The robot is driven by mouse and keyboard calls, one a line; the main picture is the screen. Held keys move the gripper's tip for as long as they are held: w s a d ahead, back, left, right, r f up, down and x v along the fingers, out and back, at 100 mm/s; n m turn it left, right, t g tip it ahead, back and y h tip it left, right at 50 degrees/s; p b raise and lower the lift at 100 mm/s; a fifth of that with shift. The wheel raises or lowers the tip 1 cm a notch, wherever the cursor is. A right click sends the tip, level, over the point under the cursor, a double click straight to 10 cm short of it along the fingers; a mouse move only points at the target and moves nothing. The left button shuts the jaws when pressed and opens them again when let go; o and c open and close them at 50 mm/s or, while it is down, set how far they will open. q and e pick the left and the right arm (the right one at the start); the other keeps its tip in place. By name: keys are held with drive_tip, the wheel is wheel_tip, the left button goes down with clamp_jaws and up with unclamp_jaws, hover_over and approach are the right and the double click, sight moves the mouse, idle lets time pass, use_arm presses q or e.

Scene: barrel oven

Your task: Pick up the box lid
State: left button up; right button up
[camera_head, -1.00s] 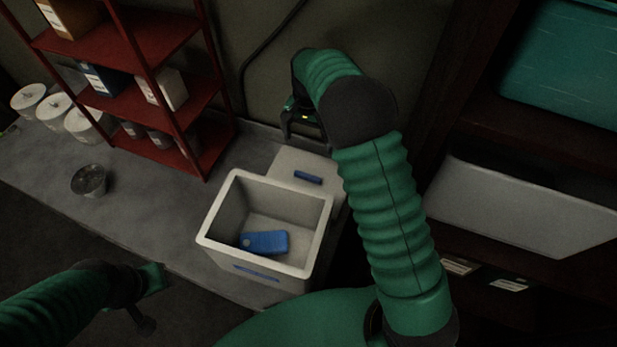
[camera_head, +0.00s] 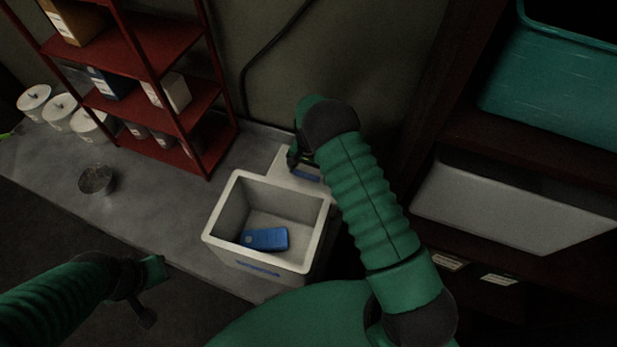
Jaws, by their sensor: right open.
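The box lid (camera_head: 286,160) is a pale flat panel with a blue handle (camera_head: 305,175), lying behind the open white box (camera_head: 224,252). Part of the lid is hidden by the box and my right arm. My right gripper (camera_head: 299,165) is open, pointing down at the lid close to the blue handle; I cannot tell whether it touches. A blue item (camera_head: 265,239) lies inside the box.
A red shelf (camera_head: 163,100) with boxes and cans stands at the back left. White containers (camera_head: 60,110) and a metal can (camera_head: 96,180) stand on the grey counter (camera_head: 150,215). A dark rack with a white bin (camera_head: 510,205) and a teal bin (camera_head: 560,80) is at the right.

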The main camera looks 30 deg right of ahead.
drive_tip(key=shift+a, duration=0.35)
drive_tip(key=shift+c, duration=0.9)
drive_tip(key=shift+w+a, duration=0.1)
drive_tip(key=shift+a, duration=0.1)
drive_tip(key=c, duration=1)
drive_tip(key=shift+d+r, duration=0.1)
drive_tip(key=shift+d, duration=0.25)
drive_tip(key=shift+c, duration=0.7)
